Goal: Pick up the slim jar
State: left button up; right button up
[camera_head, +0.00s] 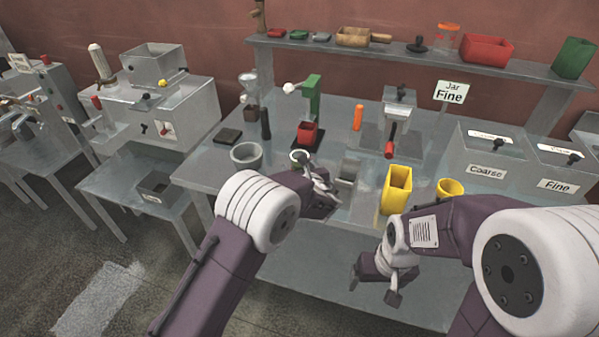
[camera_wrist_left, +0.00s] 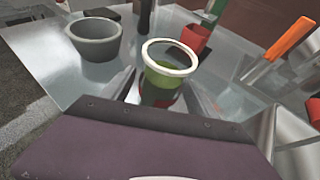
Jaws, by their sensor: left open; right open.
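The slim jar, a small round vessel with a white rim and a greenish inside (camera_wrist_left: 162,81), stands in the middle of the left wrist view. In the head view its rim (camera_head: 300,155) shows just beyond my left gripper (camera_head: 318,182), its lower part hidden by the arm. My left gripper is open; in the left wrist view its fingers (camera_wrist_left: 168,92) reach forward on either side of the jar. I cannot tell whether they touch it. My right gripper (camera_head: 374,287) is open and empty, low in front of the table's front edge.
A grey bowl (camera_head: 246,155) stands left of the jar, and a red cup (camera_head: 307,133) sits under a green press behind it. A yellow square container (camera_head: 397,188), a yellow round cup (camera_head: 450,188) and Coarse and Fine bins (camera_head: 487,160) stand to the right. A shelf (camera_head: 400,51) runs behind.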

pick_arm(q)
jog(key=shift+x, duration=1.45)
jog(key=shift+r, duration=0.1)
grip_shut()
notch_tip(320, 180, up, 10)
jog(key=p, duration=0.1)
